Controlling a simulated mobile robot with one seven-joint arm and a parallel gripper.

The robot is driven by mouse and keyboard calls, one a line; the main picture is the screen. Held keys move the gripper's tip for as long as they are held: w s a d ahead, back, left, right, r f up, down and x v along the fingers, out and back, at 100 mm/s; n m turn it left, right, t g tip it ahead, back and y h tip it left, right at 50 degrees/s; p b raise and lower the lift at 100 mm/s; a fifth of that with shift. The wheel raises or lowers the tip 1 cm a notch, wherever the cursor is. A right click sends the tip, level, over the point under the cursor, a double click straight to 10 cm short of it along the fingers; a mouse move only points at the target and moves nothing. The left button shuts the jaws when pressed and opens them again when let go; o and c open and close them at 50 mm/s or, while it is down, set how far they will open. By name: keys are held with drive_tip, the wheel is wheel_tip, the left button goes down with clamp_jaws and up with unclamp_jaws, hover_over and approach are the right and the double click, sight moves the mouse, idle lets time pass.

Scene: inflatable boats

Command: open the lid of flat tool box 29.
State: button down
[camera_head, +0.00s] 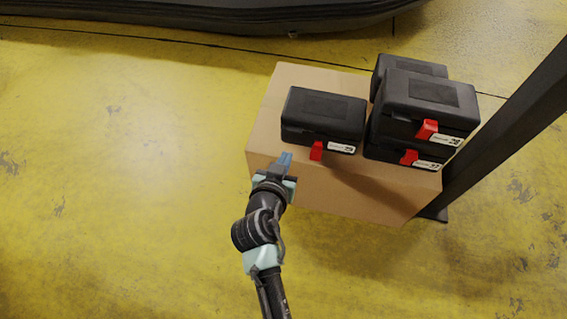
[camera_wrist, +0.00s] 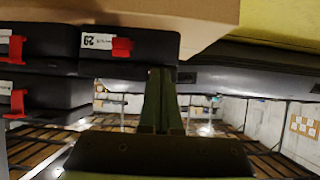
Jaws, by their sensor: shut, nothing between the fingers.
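Flat tool box 29 (camera_head: 323,112) is a black case with a closed lid. It lies on the left part of a cardboard box's top. Its red latch (camera_head: 316,151) and white label are on the front side. In the wrist view the picture is upside down; the box (camera_wrist: 150,45), its red latch (camera_wrist: 122,47) and the label reading 29 show at upper left. My gripper (camera_head: 286,158) is shut and empty, just in front and to the left of the latch, apparently apart from it. Its fingers (camera_wrist: 161,75) show in the middle of the wrist view.
The cardboard box (camera_head: 350,190) stands on a yellow floor. Several similar black cases (camera_head: 430,92) with red latches are stacked close on the right. A dark post (camera_head: 510,115) rises at the right. A large dark inflatable boat (camera_head: 210,15) lies behind. Floor on the left is free.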

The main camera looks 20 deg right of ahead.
sight(296, 124)
drive_tip(key=shift+w+d+r+b+x, duration=0.15)
drive_tip(key=shift+b+x, duration=0.45)
drive_tip(key=shift+x, duration=0.75)
drive_tip(key=shift+w+r+b+x, duration=0.1)
drive_tip(key=shift+r+b+x, duration=0.15)
drive_tip(key=shift+b+x, duration=0.8)
drive_tip(key=shift+d+r+b+x, duration=0.1)
drive_tip(key=shift+r+b+x, duration=0.1)
drive_tip(key=shift+x, duration=1.5)
drive_tip(key=shift+r, duration=0.15)
drive_tip(key=shift+w+r+p, duration=0.1)
drive_tip(key=shift+r+p, duration=1.25)
drive_tip(key=shift+r, duration=0.1)
